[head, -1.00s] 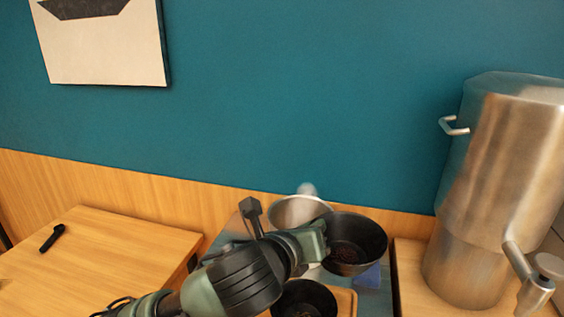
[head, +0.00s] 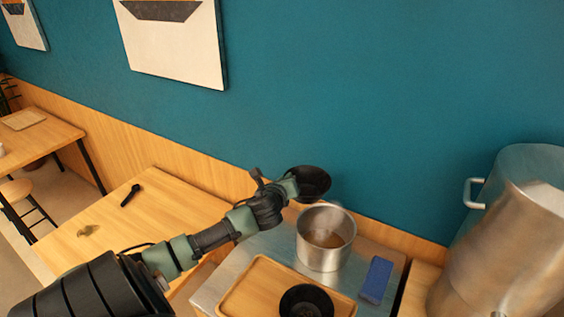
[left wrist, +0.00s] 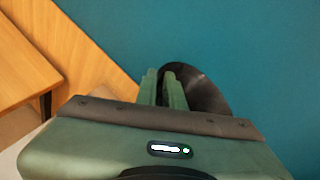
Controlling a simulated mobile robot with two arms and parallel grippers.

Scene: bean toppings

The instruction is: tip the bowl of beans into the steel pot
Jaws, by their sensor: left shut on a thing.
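My left gripper (head: 293,188) is shut on the rim of a black bowl (head: 314,182); the fingers (left wrist: 170,78) and the bowl (left wrist: 205,90) also show in the left wrist view. The bowl is held in the air, behind and slightly left of the steel pot (head: 324,256) in the picture. Its inside looks dark, and I cannot tell whether beans are in it. The pot stands upright on the metal surface, open at the top, with something brownish inside. My right gripper is not in view.
A wooden tray (head: 240,297) with a second black bowl (head: 306,301) lies in front of the pot. A blue block (head: 376,279) is to its right. A large steel urn (head: 500,260) stands at the far right. A wall (head: 380,120) rises behind.

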